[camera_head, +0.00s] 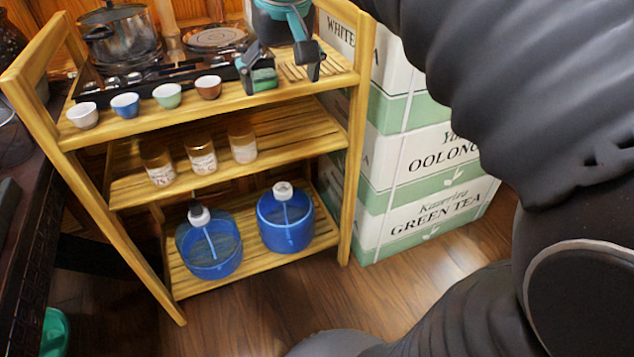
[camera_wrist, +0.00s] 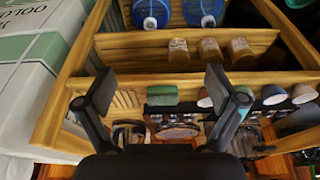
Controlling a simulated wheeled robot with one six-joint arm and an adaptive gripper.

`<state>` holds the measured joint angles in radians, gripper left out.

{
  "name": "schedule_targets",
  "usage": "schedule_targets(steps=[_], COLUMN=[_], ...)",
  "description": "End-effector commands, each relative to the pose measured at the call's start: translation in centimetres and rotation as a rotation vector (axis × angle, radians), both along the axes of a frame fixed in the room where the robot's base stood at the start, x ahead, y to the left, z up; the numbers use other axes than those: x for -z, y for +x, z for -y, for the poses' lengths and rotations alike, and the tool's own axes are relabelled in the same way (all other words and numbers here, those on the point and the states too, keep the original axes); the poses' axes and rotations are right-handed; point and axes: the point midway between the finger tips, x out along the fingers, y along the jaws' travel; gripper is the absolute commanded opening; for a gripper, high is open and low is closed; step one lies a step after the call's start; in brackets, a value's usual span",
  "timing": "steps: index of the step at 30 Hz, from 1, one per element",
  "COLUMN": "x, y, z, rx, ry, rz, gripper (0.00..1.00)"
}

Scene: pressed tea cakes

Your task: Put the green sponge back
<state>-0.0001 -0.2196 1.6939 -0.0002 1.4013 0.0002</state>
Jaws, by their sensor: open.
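The green sponge (camera_head: 263,81) sits at the front edge of the rack's top shelf, beside the dark tea tray. It also shows in the wrist view (camera_wrist: 163,95), seen between my two fingers with a gap on each side. My gripper (camera_head: 286,68) is open and empty above the front right part of the top shelf; it also shows in the wrist view (camera_wrist: 160,90). In the head view one finger covers part of the sponge's upper side. I cannot tell whether that finger touches it.
Small cups (camera_head: 167,95) line the shelf left of the sponge. The tea tray (camera_head: 165,75) and a glass pot (camera_head: 125,38) stand behind. Jars (camera_head: 200,155) fill the middle shelf; blue bottles (camera_head: 285,220) stand below. Tea boxes (camera_head: 420,160) are stacked right of the rack.

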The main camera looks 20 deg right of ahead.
Motion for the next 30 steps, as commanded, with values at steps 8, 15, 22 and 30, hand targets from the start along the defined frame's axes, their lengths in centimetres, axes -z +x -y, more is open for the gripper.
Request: schedule_targets(steps=[8, 15, 22, 30], x=[8.2, 15.0, 17.1, 17.1], y=[-8.8, -13.8, -15.0, -15.0], z=[0.0, 0.0, 0.0, 0.0], rx=[0.000, 0.000, 0.000, 0.000], ry=[0.000, 0.000, 0.000, 0.000], rz=[0.126, 0.205, 0.227, 0.226], gripper=[0.94, 0.94, 0.94, 0.94])
